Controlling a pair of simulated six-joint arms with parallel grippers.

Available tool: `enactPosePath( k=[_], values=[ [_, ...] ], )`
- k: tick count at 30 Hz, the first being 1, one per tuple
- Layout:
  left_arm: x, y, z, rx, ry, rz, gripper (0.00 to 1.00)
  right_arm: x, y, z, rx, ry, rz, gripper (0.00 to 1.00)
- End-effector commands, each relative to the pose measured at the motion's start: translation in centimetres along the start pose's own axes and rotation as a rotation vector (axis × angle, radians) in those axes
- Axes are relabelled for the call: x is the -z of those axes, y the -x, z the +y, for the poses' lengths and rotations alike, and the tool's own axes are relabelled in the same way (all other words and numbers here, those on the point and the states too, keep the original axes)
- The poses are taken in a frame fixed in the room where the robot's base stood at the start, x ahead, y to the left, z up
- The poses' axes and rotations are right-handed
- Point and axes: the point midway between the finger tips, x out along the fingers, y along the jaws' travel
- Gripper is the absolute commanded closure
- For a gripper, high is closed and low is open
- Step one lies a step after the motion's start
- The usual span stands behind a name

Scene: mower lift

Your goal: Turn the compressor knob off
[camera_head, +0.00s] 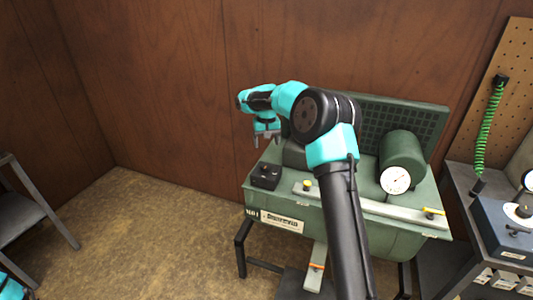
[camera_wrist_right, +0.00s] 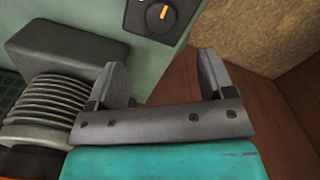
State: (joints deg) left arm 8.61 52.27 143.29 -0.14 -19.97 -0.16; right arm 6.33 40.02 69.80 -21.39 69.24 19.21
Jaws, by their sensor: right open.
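The compressor (camera_head: 330,222) is a green machine on a dark frame. A small black control box (camera_head: 265,175) sits at the left end of its top. In the right wrist view, the round dark knob (camera_wrist_right: 161,18) with an orange pointer mark shows on this box near the top edge. My right gripper (camera_head: 267,141) is above and behind the box, apart from it. In its wrist view, the right gripper (camera_wrist_right: 160,75) has its two fingers spread with nothing between them, and the knob lies beyond the fingertips. My left gripper is out of view.
A pressure gauge (camera_head: 395,180) faces front on a green cylinder. A long pale bar (camera_head: 375,207) crosses the compressor top. A workbench with a blue box (camera_head: 507,232) stands at the right. A grey table (camera_head: 28,203) is at the left, with open floor (camera_head: 150,225) between.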

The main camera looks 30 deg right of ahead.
Motion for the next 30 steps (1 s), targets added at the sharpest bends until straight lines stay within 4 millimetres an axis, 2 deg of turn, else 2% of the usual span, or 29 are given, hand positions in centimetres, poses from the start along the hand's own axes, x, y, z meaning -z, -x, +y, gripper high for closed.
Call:
enactPosePath(
  k=[6, 12, 27, 30],
  values=[
    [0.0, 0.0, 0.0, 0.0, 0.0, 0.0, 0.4, 0.1, 3.9, 0.0, 0.002, -0.002, 0.002, 0.24],
    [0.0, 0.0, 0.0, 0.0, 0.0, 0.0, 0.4, 0.0, 5.7, 0.0, 0.001, -0.001, -0.001, 0.24],
    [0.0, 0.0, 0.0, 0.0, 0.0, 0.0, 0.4, 0.0, 5.9, 0.0, 0.0, -0.001, -0.001, 0.24],
    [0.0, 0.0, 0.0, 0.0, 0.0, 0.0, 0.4, -0.1, 5.4, -0.2, 0.006, 0.0, -0.004, 0.24]
  ],
)
